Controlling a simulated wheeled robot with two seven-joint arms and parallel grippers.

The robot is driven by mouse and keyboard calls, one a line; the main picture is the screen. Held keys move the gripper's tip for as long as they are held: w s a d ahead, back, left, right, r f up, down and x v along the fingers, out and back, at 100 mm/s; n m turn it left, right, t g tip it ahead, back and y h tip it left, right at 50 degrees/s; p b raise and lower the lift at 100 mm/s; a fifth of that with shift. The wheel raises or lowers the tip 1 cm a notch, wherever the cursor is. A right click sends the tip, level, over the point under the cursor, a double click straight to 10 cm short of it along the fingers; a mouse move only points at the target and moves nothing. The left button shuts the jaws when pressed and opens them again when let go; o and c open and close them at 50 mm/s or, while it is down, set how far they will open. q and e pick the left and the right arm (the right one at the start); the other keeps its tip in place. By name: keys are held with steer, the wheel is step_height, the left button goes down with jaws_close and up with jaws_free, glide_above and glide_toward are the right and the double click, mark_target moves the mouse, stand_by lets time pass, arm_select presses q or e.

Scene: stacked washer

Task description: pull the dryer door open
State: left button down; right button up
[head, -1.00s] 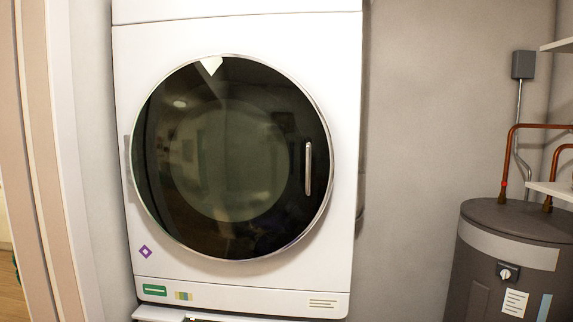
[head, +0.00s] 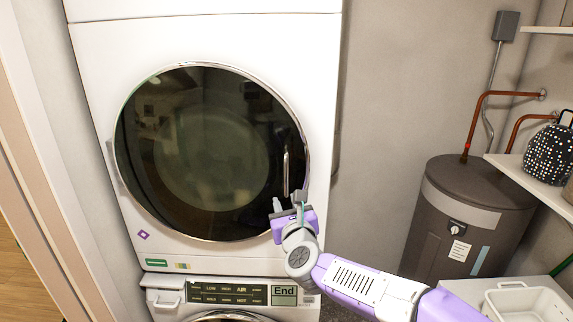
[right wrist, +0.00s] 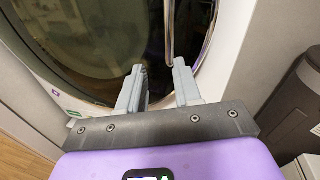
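The dryer door (head: 205,150) is a round dark glass door with a silver rim on the white upper machine, and it is closed. Its vertical silver handle (head: 286,174) is on the right side of the glass; it also shows in the right wrist view (right wrist: 169,35). My right gripper (head: 288,201) is just below the handle, in front of the door's lower right. In the right wrist view its two grey fingers (right wrist: 161,80) are apart with nothing between them, and the handle's lower end is just beyond the fingertips. My left gripper is not in view.
A washer with a control panel (head: 228,294) stands below the dryer. At right are a grey water heater (head: 465,215) with copper pipes, a shelf with a dotted black bag (head: 549,152), and a white basket (head: 525,302). A door frame borders the left.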

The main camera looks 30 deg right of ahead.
mark_target(286, 178)
steer(key=w+d+r, duration=0.1)
steer(key=w, duration=0.1)
steer(key=w+d+r+m+p, duration=0.1)
steer(key=w, duration=0.1)
steer(key=w+d+r+m+p, duration=0.1)
steer(key=w, duration=0.1)
steer(key=shift+w+d+r+t+h, duration=0.1)
steer(key=shift+d+r+t+h, duration=0.15)
steer(key=shift+r+t+h, duration=0.05)
steer(key=shift+c, duration=0.5)
jaws_close()
